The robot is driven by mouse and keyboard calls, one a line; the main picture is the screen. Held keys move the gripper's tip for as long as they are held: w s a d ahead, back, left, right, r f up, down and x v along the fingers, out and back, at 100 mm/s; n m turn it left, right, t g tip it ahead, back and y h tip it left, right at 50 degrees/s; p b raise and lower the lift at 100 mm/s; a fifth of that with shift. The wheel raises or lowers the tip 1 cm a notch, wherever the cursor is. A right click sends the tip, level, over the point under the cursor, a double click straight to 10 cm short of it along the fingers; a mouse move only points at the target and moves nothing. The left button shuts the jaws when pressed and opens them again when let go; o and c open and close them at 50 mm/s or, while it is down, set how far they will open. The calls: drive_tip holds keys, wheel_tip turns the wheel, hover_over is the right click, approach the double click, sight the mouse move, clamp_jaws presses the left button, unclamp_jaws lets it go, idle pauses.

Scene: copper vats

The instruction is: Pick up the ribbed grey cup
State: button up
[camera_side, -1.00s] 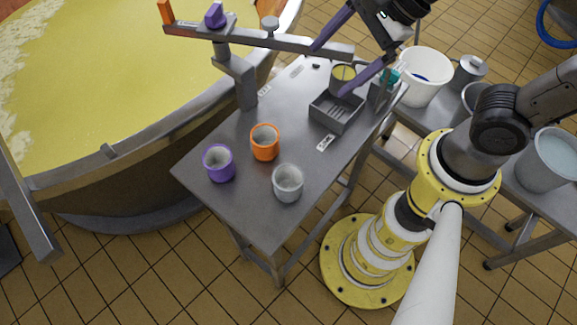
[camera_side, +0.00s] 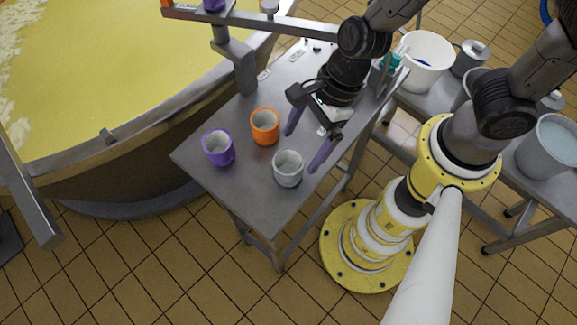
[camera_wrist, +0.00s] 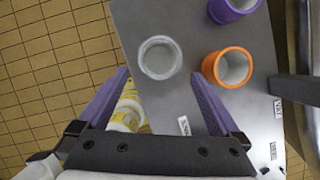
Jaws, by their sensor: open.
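The grey cup (camera_side: 288,169) stands upright on the metal table (camera_side: 240,198) near its front edge; its ribs are too small to make out. It also shows in the wrist view (camera_wrist: 160,57), where it looks empty. My gripper (camera_side: 302,150) is open, its purple fingers spread wide. In the side view its fingers hang just above and behind the cup. In the wrist view the cup lies ahead of the fingertips, between their lines, and is not touched.
An orange cup (camera_side: 265,127) stands close behind the grey cup, and a purple cup (camera_side: 218,148) stands to the left. A metal post (camera_side: 236,72) with a beam rises beside the vat (camera_side: 120,90). A white bucket (camera_side: 427,62) stands at the right.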

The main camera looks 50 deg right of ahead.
sight(288, 167)
drive_tip(key=shift+a+x, duration=0.2)
drive_tip(key=shift+x, duration=3.55)
drive_tip(key=shift+r, duration=0.1)
drive_tip(key=shift+c, duration=0.3)
drive_tip(key=c, duration=1.4)
drive_tip(key=shift+o, duration=0.2)
drive_tip(key=shift+r, duration=0.1)
